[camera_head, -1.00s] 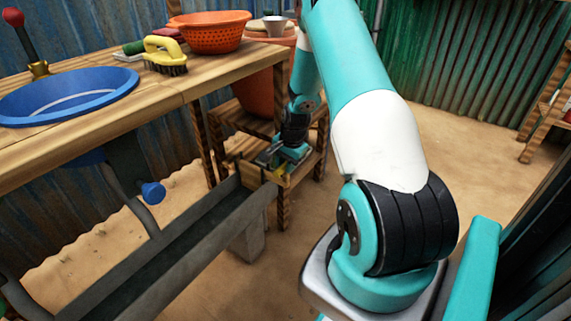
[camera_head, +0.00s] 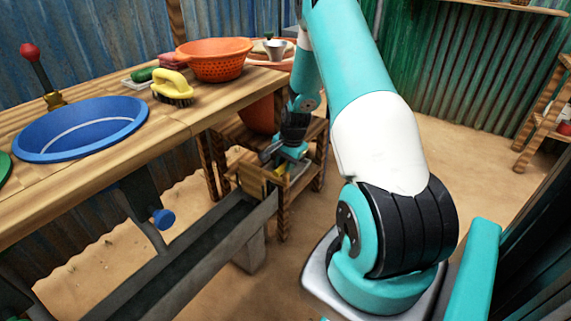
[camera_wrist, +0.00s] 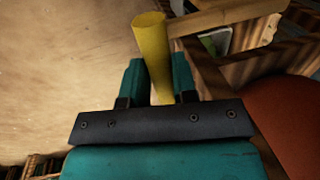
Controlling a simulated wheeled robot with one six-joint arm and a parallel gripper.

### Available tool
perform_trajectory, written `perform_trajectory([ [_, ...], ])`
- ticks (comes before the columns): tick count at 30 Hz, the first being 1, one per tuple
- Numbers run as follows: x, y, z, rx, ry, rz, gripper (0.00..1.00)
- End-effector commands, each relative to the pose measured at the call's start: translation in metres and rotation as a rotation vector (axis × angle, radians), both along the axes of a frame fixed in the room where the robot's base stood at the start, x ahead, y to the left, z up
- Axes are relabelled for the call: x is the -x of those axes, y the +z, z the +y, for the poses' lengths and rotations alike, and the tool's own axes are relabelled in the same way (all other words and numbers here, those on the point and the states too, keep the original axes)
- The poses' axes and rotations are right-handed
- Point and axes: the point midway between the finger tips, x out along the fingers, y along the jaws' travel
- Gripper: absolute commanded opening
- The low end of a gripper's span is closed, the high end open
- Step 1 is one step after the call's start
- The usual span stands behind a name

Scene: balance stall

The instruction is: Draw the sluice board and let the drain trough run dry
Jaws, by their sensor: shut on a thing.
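The drain trough (camera_head: 205,252) is a long grey channel running from the lower left to the wooden stand. Its floor looks dark, and I cannot tell whether water lies in it. A wooden board (camera_head: 252,181), apparently the sluice board, shows upright at the trough's far end; whether its lower edge is clear of the channel is unclear. My gripper (camera_head: 278,157) is low beside that end, in front of the stand. In the wrist view my gripper (camera_wrist: 158,84) is shut on a yellow round handle (camera_wrist: 151,45) between its fingers. The handle's join to the board is hidden.
The wooden bench (camera_head: 190,112) on the left carries a blue basin (camera_head: 80,130), a yellow brush (camera_head: 172,84) and an orange colander (camera_head: 216,60). A blue-knobbed drain pipe (camera_head: 162,219) hangs over the trough. A wooden stand (camera_head: 284,212) is close to my gripper. Sandy floor lies open at right.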

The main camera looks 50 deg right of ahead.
Motion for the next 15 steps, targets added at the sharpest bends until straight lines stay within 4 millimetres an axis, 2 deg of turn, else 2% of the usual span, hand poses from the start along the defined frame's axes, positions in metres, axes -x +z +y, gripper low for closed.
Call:
perform_trajectory([
  [5,-0.0009,-0.0019,0.0003,0.0,0.002,-0.002,0.0],
  [6,-0.001,-0.0018,0.0003,0.0,0.002,-0.002,0.35],
  [8,-0.0008,-0.0019,0.0003,0.0,0.002,-0.002,0.49],
  [15,-0.0003,-0.002,0.0,0.0,0.001,-0.001,0.51],
])
